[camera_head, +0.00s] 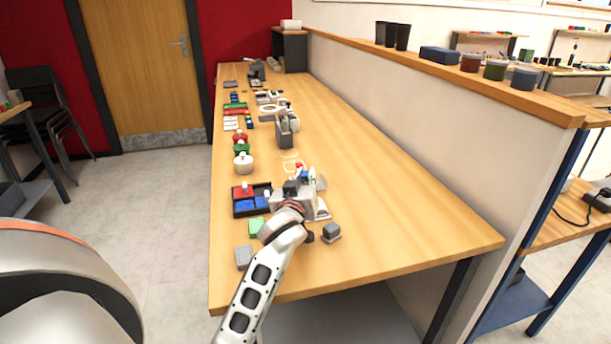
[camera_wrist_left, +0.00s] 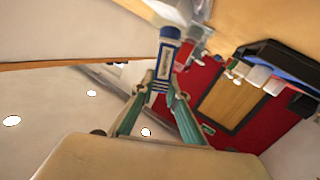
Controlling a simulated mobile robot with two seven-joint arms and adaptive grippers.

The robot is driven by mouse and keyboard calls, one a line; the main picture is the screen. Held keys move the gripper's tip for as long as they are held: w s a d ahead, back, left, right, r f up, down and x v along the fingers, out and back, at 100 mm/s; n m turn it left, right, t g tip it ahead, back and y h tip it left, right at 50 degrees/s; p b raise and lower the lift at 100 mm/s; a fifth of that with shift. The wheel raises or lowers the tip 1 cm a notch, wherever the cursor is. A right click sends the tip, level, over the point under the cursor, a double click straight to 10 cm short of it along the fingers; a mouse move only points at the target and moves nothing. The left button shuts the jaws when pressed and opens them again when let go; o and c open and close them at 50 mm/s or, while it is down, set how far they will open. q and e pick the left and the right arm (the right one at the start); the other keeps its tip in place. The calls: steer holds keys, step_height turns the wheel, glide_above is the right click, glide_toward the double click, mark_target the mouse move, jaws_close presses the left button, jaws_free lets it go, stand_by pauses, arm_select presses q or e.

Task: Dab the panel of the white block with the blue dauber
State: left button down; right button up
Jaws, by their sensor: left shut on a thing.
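My left gripper (camera_wrist_left: 160,92) is shut on the blue dauber (camera_wrist_left: 166,55), a blue cylinder with a pale label, in the left wrist view. The dauber's far end points toward a whitish block-like shape (camera_wrist_left: 168,12) at the top edge; I cannot tell whether they touch. In the head view my left gripper (camera_head: 292,190) is over the near part of the bench, in front of a white block (camera_head: 320,208) it partly hides. The block's panel cannot be made out, and the dauber is mostly hidden there. My right gripper is not in view.
A black tray (camera_head: 238,210) with red and blue pads lies left of the gripper. A green block (camera_head: 256,227), a grey block (camera_head: 244,257) and a dark grey cube (camera_head: 331,232) are nearby. A grey holder (camera_head: 285,135) stands farther back. The bench's right side is clear.

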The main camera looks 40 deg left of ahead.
arm_select(q)
steer(key=shift+f, duration=0.3)
